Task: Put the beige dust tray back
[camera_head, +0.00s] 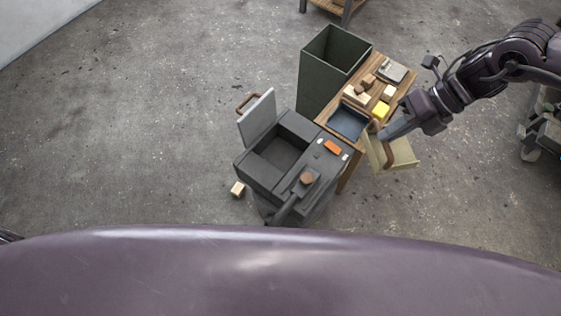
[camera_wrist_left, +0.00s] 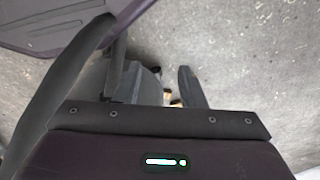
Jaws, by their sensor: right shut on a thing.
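The beige dust tray (camera_head: 403,153) is in the head view, off the right side of a small wooden table, with a brown curved handle on it. My right gripper (camera_head: 385,136) comes in from the right and is shut on the tray at its upper left part; the exact grip is small and partly hidden. The dark grey machine (camera_head: 262,178) stands left of the tray, with a grey flap raised and an open hollow in its top. My left gripper (camera_wrist_left: 158,80) shows in the left wrist view with its fingers apart and nothing seen between them.
The wooden table (camera_head: 402,91) bears a dark shallow tray (camera_head: 347,122), a yellow block (camera_head: 380,109), several wooden blocks and a grey item (camera_head: 391,71). A tall green bin (camera_head: 322,83) stands behind the machine. A small block (camera_head: 237,188) lies on the floor. Left floor is clear.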

